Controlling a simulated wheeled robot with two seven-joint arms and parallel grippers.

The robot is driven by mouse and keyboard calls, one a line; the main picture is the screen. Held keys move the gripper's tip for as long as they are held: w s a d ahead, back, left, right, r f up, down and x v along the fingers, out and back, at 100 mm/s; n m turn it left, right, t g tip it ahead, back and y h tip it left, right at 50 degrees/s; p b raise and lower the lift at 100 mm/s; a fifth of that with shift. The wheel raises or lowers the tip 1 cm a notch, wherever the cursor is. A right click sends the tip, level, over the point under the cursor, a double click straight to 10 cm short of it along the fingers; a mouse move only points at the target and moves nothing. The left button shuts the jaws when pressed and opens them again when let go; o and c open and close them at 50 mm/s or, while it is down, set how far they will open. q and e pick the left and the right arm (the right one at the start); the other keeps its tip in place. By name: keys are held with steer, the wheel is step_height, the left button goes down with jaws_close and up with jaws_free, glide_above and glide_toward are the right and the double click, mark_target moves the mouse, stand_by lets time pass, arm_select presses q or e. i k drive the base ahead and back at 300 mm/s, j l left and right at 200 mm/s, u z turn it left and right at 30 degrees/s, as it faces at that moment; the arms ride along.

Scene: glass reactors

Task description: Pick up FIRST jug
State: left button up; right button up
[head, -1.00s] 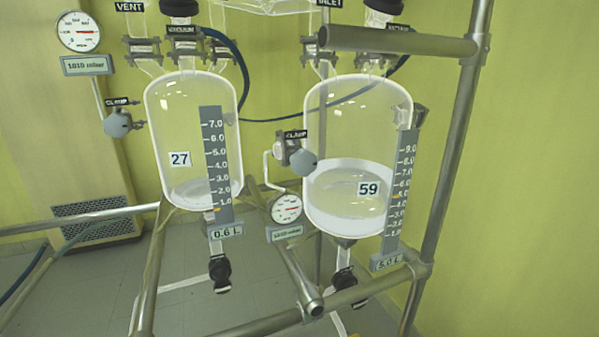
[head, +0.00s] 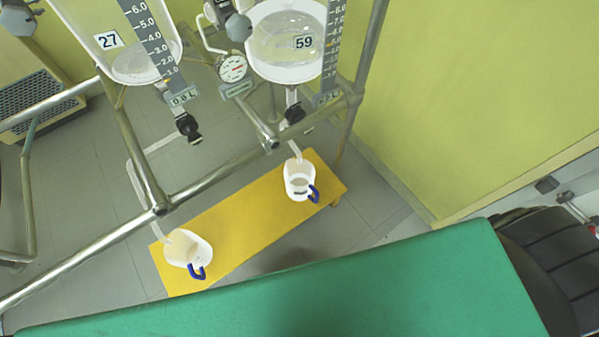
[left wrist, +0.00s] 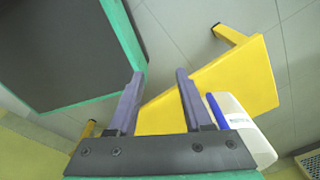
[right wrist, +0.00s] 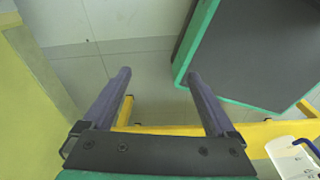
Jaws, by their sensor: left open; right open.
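Two white jugs with blue handles stand on a low yellow bench (head: 240,222) in the head view. One jug (head: 187,252) is at the left end, the other jug (head: 299,182) at the right end, each under a reactor's outlet tube. No mark tells which is the first. My left gripper (left wrist: 160,74) is open and empty; a jug (left wrist: 246,130) shows beyond its right finger. My right gripper (right wrist: 160,74) is open and empty; a jug (right wrist: 292,160) shows at the lower right of its view. Neither gripper shows in the head view.
A green surface (head: 300,285) fills the front of the head view. Metal frame rails (head: 220,180) run above the bench. Reactors 27 (head: 135,65) and 59 (head: 285,45) hang from the frame. Grey floor (head: 100,210) is free around the bench.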

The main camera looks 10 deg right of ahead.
mark_target(298, 173)
steer(key=k, duration=0.25)
steer(key=z, duration=0.45)
steer(key=k+l+z, duration=0.1)
steer(key=z, duration=0.3)
steer(key=k+l+z, duration=0.1)
steer(key=z, duration=0.35)
steer(key=l+z, duration=0.1)
steer(key=z, duration=0.3)
